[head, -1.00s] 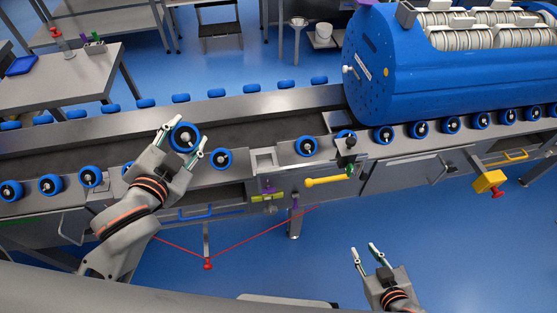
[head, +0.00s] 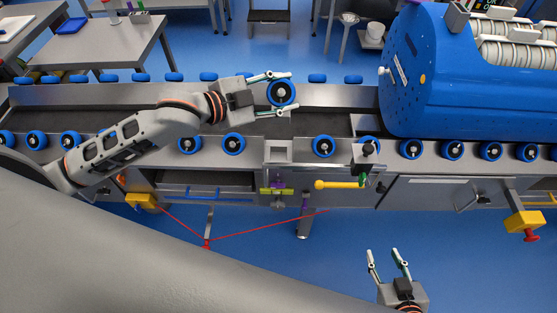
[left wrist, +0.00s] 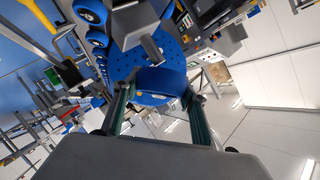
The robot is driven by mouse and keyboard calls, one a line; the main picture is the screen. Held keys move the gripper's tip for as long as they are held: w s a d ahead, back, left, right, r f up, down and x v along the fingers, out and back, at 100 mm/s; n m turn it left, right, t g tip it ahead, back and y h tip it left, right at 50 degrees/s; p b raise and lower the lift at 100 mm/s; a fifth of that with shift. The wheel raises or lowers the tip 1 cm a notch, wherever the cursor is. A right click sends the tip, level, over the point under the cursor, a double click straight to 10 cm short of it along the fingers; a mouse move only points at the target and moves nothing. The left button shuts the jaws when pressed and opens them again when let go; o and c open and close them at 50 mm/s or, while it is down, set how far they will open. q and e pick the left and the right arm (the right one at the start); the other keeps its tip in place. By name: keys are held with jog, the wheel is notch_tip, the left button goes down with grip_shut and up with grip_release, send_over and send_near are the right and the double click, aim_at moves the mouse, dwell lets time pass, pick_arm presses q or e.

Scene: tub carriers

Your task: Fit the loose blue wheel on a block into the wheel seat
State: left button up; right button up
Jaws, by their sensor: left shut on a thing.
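My left gripper (head: 291,94) is shut on a blue wheel (head: 281,93) with a pale hub. It holds the wheel over the belt channel, beyond the near rail. In the left wrist view the blue wheel (left wrist: 161,81) sits between the two fingers. A pale square fitting (head: 278,151), which may be the wheel seat, lies in a gap in the near row of wheels, below the held wheel in the head view. I cannot make out its inside. My right gripper (head: 389,265) is open and empty above the floor at the bottom right.
Several blue wheels line the near rail, such as one (head: 323,146) right of the gap and one (head: 234,143) left of it. More stand along the far rail. A big blue drum (head: 430,75) fills the right. A yellow handle (head: 338,185) projects at the front.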

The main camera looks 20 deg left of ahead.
pick_arm(q)
jog(key=shift+w+a, duration=0.35)
jog(key=shift+w+f, duration=0.1)
jog(key=shift+f, duration=0.2)
notch_tip(320, 180, down, 19)
jog(key=b, duration=0.3)
jog(key=shift+f, duration=0.2)
jog(key=o, duration=1.7)
jog(key=shift+f, duration=0.1)
jog(key=shift+c, duration=0.2)
